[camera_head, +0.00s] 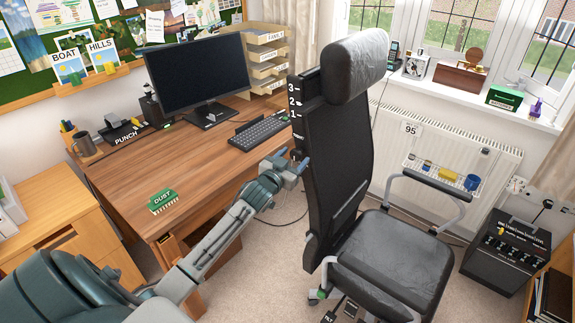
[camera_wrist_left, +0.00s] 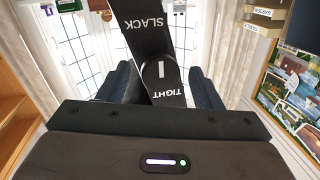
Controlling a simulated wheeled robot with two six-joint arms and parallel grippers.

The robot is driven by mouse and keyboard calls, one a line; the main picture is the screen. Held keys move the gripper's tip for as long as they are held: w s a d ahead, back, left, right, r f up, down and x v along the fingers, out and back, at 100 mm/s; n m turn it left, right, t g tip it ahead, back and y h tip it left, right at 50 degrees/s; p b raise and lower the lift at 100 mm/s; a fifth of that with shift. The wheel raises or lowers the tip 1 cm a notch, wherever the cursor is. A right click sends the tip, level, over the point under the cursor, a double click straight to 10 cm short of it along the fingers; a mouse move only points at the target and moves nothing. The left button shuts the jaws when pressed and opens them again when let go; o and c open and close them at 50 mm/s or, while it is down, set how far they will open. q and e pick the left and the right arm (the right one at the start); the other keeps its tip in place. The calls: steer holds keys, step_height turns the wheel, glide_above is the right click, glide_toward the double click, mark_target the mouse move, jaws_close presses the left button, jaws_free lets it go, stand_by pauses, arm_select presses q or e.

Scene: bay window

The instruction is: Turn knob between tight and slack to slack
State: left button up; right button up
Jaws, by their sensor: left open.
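The black knob (camera_wrist_left: 160,72), with a short white line, sits on a dark strip between the upside-down words SLACK above and TIGHT below in the left wrist view. The line stands nearly upright in that view; I cannot tell which word it marks. The strip is on the back of the black office chair (camera_head: 338,150). My left gripper (camera_head: 291,163) is at the chair back's left edge in the head view. Its two dark fingers (camera_wrist_left: 160,86) are apart, one on each side of the knob. I cannot tell whether they touch it. My right gripper is not in view.
A radiator (camera_head: 440,140) and a dark heater box (camera_head: 505,255) stand to the right.

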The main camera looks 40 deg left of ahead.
arm_select(q)
steer(key=s+b, duration=0.4)
steer(key=s, duration=0.6)
steer(key=shift+s+d, duration=0.25)
steer(key=shift+d, duration=0.1)
